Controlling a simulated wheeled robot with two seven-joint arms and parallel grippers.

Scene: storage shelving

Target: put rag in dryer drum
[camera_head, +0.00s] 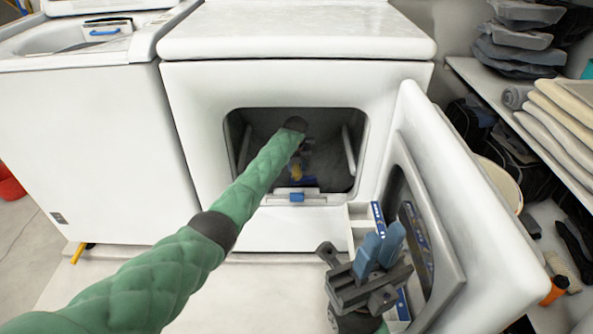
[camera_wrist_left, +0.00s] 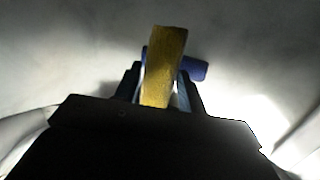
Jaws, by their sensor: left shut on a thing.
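The dryer drum (camera_head: 258,122) is open at the front, a dark cavity in the white dryer. My left arm reaches through the opening. My left gripper (camera_head: 297,173) is inside, small and dim in the head view. The left wrist view shows its fingers shut on a yellow strip, which I take to be the rag (camera_wrist_left: 163,62). A dark blue piece (camera_wrist_left: 197,70) shows behind the strip; I cannot tell whether it is part of it. My right gripper (camera_head: 380,247) has blue fingers close together, outside beside the open door; nothing is seen between them.
The dryer door (camera_head: 445,185) stands open to the right. A white washer (camera_head: 95,150) is at the left. A shelf (camera_head: 505,95) with folded cloths is at the right, with various items below it. A white box (camera_head: 362,222) is near my right gripper.

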